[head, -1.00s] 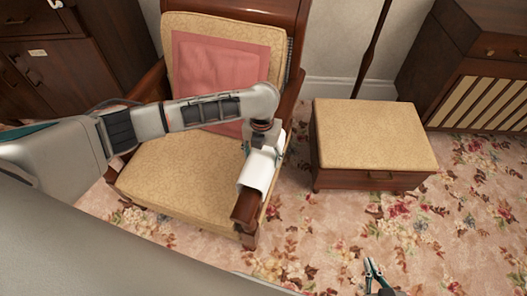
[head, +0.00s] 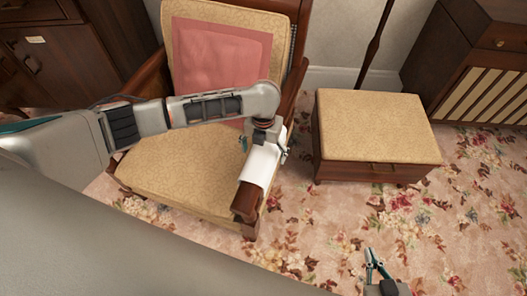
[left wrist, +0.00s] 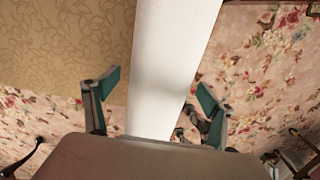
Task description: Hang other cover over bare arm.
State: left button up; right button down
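A white cover (head: 259,166) hangs over the armchair's right arm (head: 245,203), whose dark wooden front end is bare. My left gripper (head: 264,147) is just above the cover. In the left wrist view its two fingers (left wrist: 156,100) stand apart on either side of the white cover (left wrist: 167,60), with gaps between them and it. The chair's left arm (head: 150,83) shows dark wood where visible; my arm hides much of it. My right gripper (head: 374,264) is low at the front right over the carpet, empty, with its fingers apart.
The armchair has a patterned seat (head: 185,165) and a pink cloth (head: 222,65) on its backrest. A cushioned footstool (head: 375,125) stands close to its right. Dark cabinets stand at the back left and back right (head: 480,75). Floral carpet (head: 320,225) is clear in front.

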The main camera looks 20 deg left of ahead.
jog(key=shift+s+a+f, duration=0.1)
jog(key=shift+s, duration=0.1)
pick_arm(q)
notch_tip(320, 180, up, 12)
dwell(0.5)
